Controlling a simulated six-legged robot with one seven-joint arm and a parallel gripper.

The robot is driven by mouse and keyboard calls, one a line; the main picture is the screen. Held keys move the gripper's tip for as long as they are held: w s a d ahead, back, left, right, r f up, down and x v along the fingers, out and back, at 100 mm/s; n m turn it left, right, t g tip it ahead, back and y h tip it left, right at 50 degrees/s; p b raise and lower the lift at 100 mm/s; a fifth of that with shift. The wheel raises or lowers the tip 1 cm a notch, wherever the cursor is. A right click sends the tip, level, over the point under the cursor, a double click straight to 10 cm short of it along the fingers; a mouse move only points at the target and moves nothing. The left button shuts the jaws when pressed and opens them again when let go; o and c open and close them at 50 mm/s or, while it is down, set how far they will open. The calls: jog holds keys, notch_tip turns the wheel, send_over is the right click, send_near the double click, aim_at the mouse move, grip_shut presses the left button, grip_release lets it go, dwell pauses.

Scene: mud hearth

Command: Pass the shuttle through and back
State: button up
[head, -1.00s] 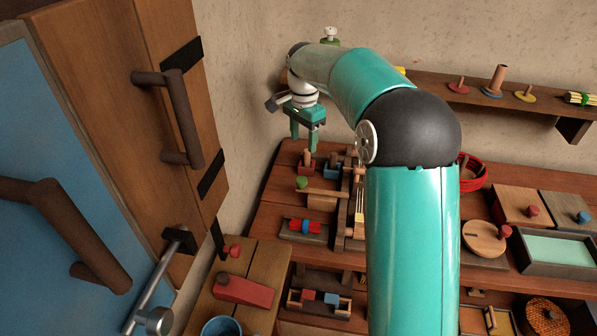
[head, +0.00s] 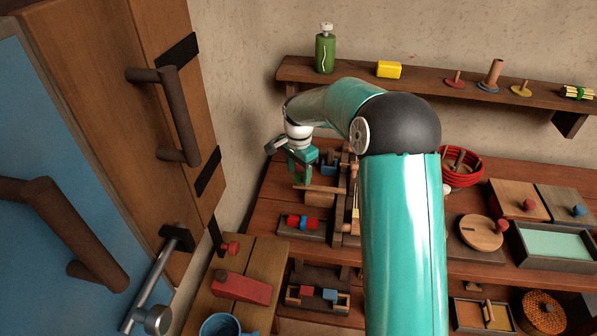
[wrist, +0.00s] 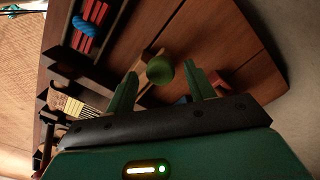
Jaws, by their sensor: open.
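The shuttle is a wooden bar (head: 322,189) with a round green knob (wrist: 160,70) on its end. The bar lies across a small block, pointing toward the loom, a dark wooden frame (head: 346,228) with pale threads (wrist: 78,106). My gripper (head: 300,176) is low over the knob end of the bar, which it hides in the head view. In the wrist view the fingers of my gripper (wrist: 161,84) are open, one on either side of the knob, with gaps visible.
A tray with a red and blue piece (head: 302,223) sits in front of the shuttle. Small blocks (head: 330,160) stand just behind it. A red basket (head: 462,168) and a round wooden lid (head: 480,232) are to the right. A cabinet door (head: 75,200) stands at the left.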

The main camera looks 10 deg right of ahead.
jog(key=shift+f, duration=0.15)
grip_shut()
send_over(329, 188)
dwell(0.4)
grip_release()
notch_tip(329, 188, up, 14)
dwell(0.6)
